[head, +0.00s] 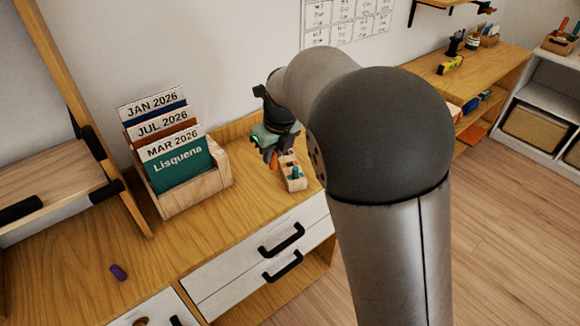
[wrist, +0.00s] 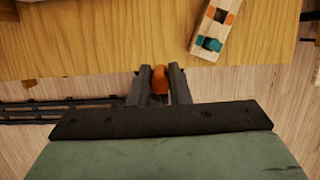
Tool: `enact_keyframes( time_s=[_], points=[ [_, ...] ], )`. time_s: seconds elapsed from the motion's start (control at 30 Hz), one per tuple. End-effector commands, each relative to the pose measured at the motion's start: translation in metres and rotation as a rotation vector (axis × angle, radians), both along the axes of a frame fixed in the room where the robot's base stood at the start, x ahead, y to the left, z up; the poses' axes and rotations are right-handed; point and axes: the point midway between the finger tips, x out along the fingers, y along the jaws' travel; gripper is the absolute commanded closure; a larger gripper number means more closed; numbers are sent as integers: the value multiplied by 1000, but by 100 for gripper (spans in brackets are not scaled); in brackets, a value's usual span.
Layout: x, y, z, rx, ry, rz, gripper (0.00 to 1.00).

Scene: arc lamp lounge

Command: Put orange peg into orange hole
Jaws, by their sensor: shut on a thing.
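My gripper (wrist: 160,78) is shut on the orange peg (wrist: 160,84), which shows between the two dark fingers in the wrist view. In the head view the orange peg (head: 274,160) is a small orange patch under my gripper (head: 272,152), just left of the wooden block. The block (head: 293,183) lies on the wooden cabinet top and also shows at the upper right of the wrist view (wrist: 201,49). It has an orange-marked hole (wrist: 220,16) and a teal piece (wrist: 208,43) nearer its end. The peg is apart from the block in the wrist view. Its lower end is hard to make out.
A wooden holder (head: 205,190) with dated folders stands left of my gripper. A small purple piece (head: 118,272) lies on the cabinet top (head: 60,270) at the lower left. Drawers with black handles are below the front edge. A wall stands close behind.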

Motion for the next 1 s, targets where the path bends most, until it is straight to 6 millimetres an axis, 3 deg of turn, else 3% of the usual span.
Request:
enact_keyframes(
  time_s=[0.37, 0.53, 0.7, 0.87, 1.0],
  points=[
    [80, -23, -36, -3, 4, -14, 100],
    [108, -30, -68, -2, 5, -13, 100],
    [124, -34, -88, -1, 3, -10, 100],
    [129, -35, -96, -1, 3, -10, 100],
    [132, -36, -113, -1, 5, -10, 100]
  ],
)
